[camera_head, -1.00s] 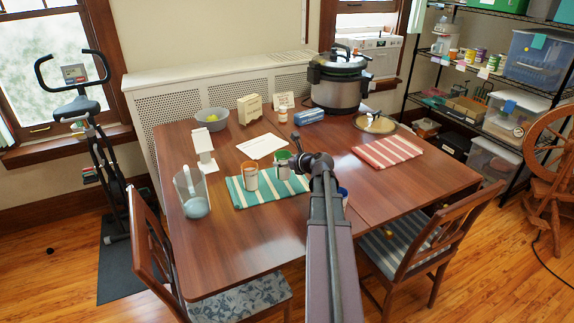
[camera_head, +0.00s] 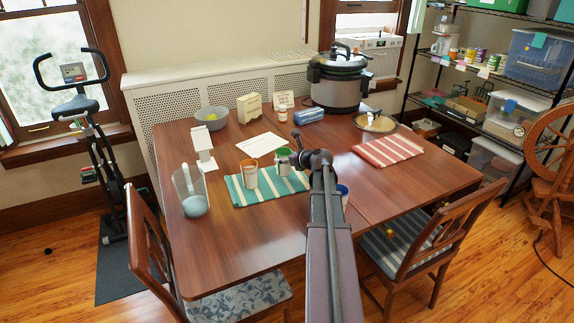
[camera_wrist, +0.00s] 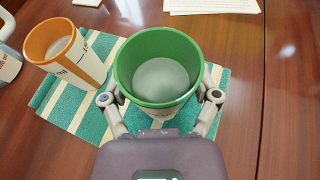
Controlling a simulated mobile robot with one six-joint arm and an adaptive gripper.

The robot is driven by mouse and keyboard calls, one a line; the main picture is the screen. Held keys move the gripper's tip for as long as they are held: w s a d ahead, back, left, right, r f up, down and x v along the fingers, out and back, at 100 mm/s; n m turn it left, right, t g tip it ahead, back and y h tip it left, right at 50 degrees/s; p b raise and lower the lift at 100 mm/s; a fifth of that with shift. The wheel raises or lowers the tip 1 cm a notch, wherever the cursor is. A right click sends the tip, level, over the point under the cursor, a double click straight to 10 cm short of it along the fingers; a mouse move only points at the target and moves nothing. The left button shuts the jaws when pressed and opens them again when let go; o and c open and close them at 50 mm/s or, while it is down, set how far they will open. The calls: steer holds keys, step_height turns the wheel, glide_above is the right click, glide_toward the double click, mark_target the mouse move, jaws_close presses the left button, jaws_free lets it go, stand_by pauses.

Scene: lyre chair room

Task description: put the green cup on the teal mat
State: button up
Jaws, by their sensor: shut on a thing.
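The green cup (camera_wrist: 160,70), green-rimmed and grey inside, is upright between the fingers of my gripper (camera_wrist: 160,98) in the wrist view. My gripper is shut on it. The cup also shows in the head view (camera_head: 283,160), partly hidden by my arm. The teal mat (camera_head: 250,196), teal with white stripes, lies on the table; in the wrist view (camera_wrist: 84,118) it extends under and to the left of the cup. I cannot tell whether the cup's base touches the mat. My gripper is over the mat's right part.
An orange-and-white cup (camera_head: 249,174) stands on the mat left of the green cup. A clear pitcher (camera_head: 190,190) stands farther left. A blue-rimmed cup (camera_head: 343,192) is partly hidden right of my arm. A red striped mat (camera_head: 388,150) lies right. White papers (camera_head: 261,145) lie behind.

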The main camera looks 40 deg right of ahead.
steer(key=shift+f+b, duration=0.65)
steer(key=shift+f, duration=0.35)
steer(key=shift+f, duration=0.15)
steer(key=o, duration=1.1)
steer(key=shift+r, duration=0.25)
steer(key=a+p+v, duration=0.1)
steer(key=p+v, duration=0.3)
steer(key=v, duration=0.8)
steer(key=shift+d+p, duration=0.3)
steer(key=shift+d, duration=0.15)
